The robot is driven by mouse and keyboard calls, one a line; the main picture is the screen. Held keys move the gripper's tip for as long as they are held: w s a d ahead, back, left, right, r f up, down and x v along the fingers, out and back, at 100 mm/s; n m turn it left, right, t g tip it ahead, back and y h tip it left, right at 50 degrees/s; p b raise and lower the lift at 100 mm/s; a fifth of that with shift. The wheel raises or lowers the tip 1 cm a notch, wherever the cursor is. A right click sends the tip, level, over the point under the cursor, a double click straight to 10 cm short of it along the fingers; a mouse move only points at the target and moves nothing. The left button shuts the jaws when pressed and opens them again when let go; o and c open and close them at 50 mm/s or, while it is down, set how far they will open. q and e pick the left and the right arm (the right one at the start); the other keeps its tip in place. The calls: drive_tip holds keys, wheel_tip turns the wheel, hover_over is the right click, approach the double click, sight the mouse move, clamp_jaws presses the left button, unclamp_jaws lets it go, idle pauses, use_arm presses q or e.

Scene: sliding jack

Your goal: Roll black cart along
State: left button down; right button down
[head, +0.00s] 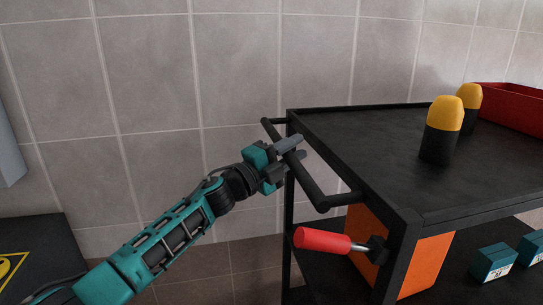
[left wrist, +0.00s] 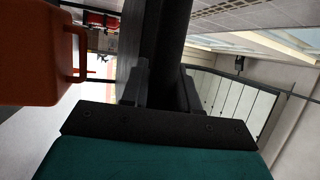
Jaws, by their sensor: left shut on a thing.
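The black cart (head: 350,150) stands at the right in the head view, with a dark flat top, a lower shelf and a black bar handle (head: 310,185) on its near left end. My left gripper (head: 290,158) is at the handle and shut on it. In the left wrist view the dark handle bar (left wrist: 168,45) passes between the two fingers of my left gripper (left wrist: 162,88). My right gripper is in neither view.
Two yellow-capped black bottles (head: 441,130) and a red bin (head: 512,107) stand on the cart's top. A red grip (head: 322,240) sticks out from the cart's near corner. An orange box (head: 427,265) and teal boxes (head: 493,262) are on the lower shelf. A tiled wall (head: 150,80) is behind.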

use_arm(q)
drive_tip(key=shift+w+d, duration=0.15)
drive_tip(key=shift+d, duration=0.8)
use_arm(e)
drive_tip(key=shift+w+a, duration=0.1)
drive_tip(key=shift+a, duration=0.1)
use_arm(q)
drive_tip(key=c, duration=0.9)
unclamp_jaws()
drive_tip(key=shift+c, duration=0.2)
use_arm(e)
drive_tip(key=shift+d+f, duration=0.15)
use_arm(q)
drive_tip(key=shift+a, duration=0.1)
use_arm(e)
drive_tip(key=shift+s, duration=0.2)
use_arm(q)
drive_tip(key=p+v, duration=0.1)
drive_tip(key=v, duration=1.1)
drive_tip(key=shift+a, duration=0.3)
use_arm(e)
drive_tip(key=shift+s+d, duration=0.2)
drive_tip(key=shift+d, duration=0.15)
